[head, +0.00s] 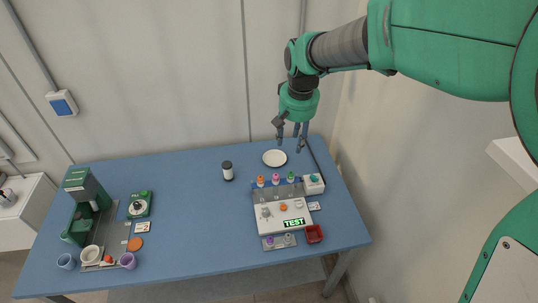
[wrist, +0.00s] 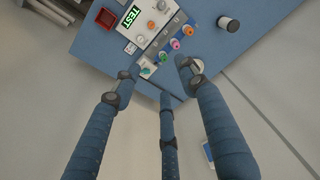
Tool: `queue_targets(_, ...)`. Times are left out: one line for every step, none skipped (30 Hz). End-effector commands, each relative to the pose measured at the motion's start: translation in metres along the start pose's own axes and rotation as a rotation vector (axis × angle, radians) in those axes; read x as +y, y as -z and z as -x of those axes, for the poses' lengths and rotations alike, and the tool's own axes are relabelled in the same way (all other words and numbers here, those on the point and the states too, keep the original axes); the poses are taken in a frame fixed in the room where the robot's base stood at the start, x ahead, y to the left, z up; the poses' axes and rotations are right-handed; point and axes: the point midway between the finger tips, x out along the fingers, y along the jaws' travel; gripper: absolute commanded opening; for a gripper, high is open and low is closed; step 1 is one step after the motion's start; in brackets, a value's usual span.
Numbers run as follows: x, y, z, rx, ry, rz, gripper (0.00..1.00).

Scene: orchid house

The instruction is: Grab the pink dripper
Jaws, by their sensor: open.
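The pink dripper (head: 276,178) stands in a rack at the back of the white test station, between an orange-topped dripper (head: 261,180) and a green-topped dripper (head: 290,176). In the wrist view the pink dripper (wrist: 174,44) shows just beyond the fingertips, toward the top of the picture. My gripper (head: 291,143) hangs above the back right edge of the table, behind and above the drippers. Its fingers are spread and empty. In the wrist view my gripper (wrist: 156,76) shows three fingers apart with nothing between them.
A white plate (head: 274,158) lies behind the rack; a finger partly hides it in the wrist view. A white box with a teal knob (head: 313,184) stands right of the drippers. The blue table's middle (head: 200,220) is clear.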

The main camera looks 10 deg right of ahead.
Motion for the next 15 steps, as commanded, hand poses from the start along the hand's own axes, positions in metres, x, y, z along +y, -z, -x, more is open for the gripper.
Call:
queue_targets(-0.003, 0.01, -0.012, -0.017, -0.002, -0.003, 0.43)
queue_targets(-0.004, 0.015, -0.019, -0.025, -0.003, -0.006, 0.43)
queue_targets(-0.006, 0.023, -0.028, -0.036, -0.004, -0.009, 0.43)
queue_targets(-0.007, 0.028, -0.035, -0.045, -0.005, -0.011, 0.43)
queue_targets(-0.008, 0.033, -0.042, -0.052, -0.006, -0.014, 0.43)
queue_targets(-0.01, 0.039, -0.052, -0.063, -0.007, -0.018, 0.43)
queue_targets(-0.011, 0.044, -0.06, -0.071, -0.009, -0.02, 0.43)
queue_targets(-0.012, 0.049, -0.068, -0.079, -0.01, -0.023, 0.43)
queue_targets(-0.014, 0.054, -0.078, -0.089, -0.011, -0.027, 0.43)
queue_targets(-0.015, 0.059, -0.086, -0.098, -0.013, -0.029, 0.43)
queue_targets(-0.016, 0.062, -0.095, -0.106, -0.014, -0.032, 0.43)
queue_targets(-0.018, 0.068, -0.105, -0.116, -0.015, -0.035, 0.43)
queue_targets(-0.019, 0.071, -0.113, -0.123, -0.017, -0.037, 0.43)
queue_targets(-0.02, 0.074, -0.121, -0.13, -0.018, -0.04, 0.43)
queue_targets(-0.021, 0.078, -0.131, -0.139, -0.02, -0.043, 0.43)
